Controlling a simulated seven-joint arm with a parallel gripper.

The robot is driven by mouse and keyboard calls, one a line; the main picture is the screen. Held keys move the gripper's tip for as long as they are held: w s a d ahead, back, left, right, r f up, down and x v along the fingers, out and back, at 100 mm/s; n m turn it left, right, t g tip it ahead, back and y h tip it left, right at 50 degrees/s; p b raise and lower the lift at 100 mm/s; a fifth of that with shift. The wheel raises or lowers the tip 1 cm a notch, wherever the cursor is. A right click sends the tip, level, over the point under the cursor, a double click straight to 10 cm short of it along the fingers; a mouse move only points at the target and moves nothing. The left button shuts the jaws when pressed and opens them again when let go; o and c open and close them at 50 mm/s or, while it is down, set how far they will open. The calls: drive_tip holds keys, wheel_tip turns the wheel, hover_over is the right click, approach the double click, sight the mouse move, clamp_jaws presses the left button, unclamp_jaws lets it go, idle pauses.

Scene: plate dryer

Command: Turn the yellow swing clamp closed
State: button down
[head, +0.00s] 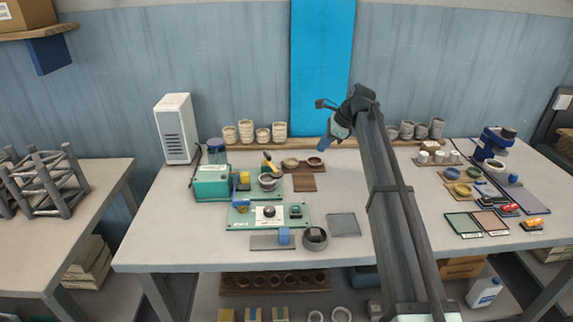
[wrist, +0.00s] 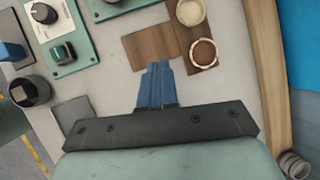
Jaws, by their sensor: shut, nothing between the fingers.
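In the head view a small yellow part (head: 268,161), which looks like the swing clamp, rises at a slant beside a grey round pot (head: 267,181) on a green board. Another yellow piece (head: 244,178) stands by the teal box to its left. I cannot tell how far the clamp is turned. My gripper (head: 322,147) is up in the air to the right of the clamp, apart from it. In the wrist view my gripper's blue fingers (wrist: 157,72) are together and empty, pointing at the table. The clamp is not clearly visible there.
Brown mats (wrist: 148,46) with small bowls (wrist: 203,53) lie beyond the fingers. A green panel with a black knob (head: 269,212) sits at the front, near a dark cup (head: 314,238). A teal box (head: 210,183) stands left. A grey plate (head: 343,224) lies on the table.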

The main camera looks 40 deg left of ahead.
sight(272, 164)
drive_tip(key=s+a+f+n, duration=0.2)
drive_tip(key=n, duration=0.6)
drive_tip(key=s+a+f+n+g, duration=0.1)
drive_tip(key=s+a+f+n, duration=0.1)
drive_tip(key=n, duration=0.6)
drive_tip(key=s+a+f+n, duration=0.1)
drive_tip(key=a+f+n, duration=0.1)
drive_tip(key=n, duration=0.7)
drive_tip(key=shift+s+a+f+g+y, duration=0.1)
drive_tip(key=shift+s+f+g+y, duration=0.2)
drive_tip(key=shift+s+y, duration=0.1)
drive_tip(key=shift+s+a, duration=0.3)
drive_tip(key=shift+s, duration=0.3)
drive_tip(key=shift+s+a, duration=0.25)
drive_tip(key=shift+s, duration=0.35)
drive_tip(key=shift+s+a, duration=0.3)
drive_tip(key=shift+s, duration=0.3)
